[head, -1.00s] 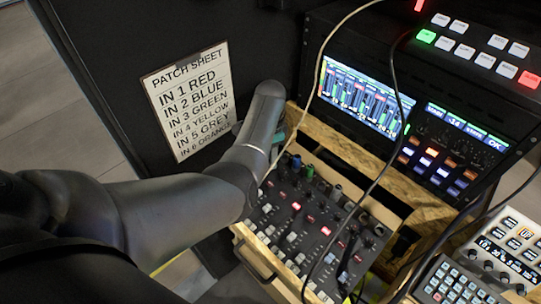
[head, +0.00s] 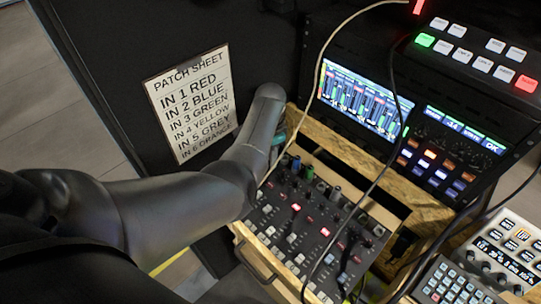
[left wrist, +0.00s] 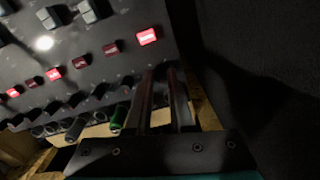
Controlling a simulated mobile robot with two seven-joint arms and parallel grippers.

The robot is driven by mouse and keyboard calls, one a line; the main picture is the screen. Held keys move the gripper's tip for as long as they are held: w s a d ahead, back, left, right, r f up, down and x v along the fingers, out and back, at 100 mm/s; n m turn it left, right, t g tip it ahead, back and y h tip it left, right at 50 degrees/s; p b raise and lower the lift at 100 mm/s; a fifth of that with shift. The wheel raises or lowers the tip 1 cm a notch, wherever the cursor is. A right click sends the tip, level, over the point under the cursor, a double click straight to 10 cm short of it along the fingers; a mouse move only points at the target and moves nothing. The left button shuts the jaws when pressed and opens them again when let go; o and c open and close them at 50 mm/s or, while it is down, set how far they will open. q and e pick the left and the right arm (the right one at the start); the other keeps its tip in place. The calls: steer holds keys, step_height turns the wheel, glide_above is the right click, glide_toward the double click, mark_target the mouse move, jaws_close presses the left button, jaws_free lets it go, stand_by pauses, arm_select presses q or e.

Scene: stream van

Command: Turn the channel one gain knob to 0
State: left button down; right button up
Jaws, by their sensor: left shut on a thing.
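The audio mixer (head: 318,216) is a dark panel with rows of small knobs and lit red buttons, set in a wooden frame. My left arm reaches over its far left corner and hides that corner in the head view. In the left wrist view the mixer panel (left wrist: 92,62) lies left of my left gripper (left wrist: 165,78). The two fingers stand close together at the end column, shut on the channel one gain knob. The knob itself and its pointer are hidden by the fingers. My right gripper is not in view.
A green plug (left wrist: 118,118) and dark plugs stand close beside the fingers. Cables hang across the mixer. A rack with a lit screen (head: 362,98) stands behind it. A patch sheet (head: 191,103) is on the dark wall at left.

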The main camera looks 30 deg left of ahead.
arm_select(q)
steer(key=shift+r+n+p, duration=0.1)
steer(key=shift+n+p, duration=0.7)
steer(key=shift+n, duration=0.4)
steer(key=n+p, duration=0.1)
steer(key=n, duration=0.1)
steer(key=shift+n, duration=0.4)
steer(key=n+p, duration=0.1)
steer(key=n, duration=0.1)
steer(key=shift+n, duration=0.3)
steer(key=n, duration=0.3)
steer(key=shift+n, duration=0.3)
steer(key=n+p, duration=0.1)
steer(key=n, duration=0.2)
steer(key=shift+n, duration=0.3)
steer(key=n, duration=0.3)
steer(key=shift+n, duration=0.4)
steer(key=n, duration=0.3)
steer(key=shift+n, duration=2)
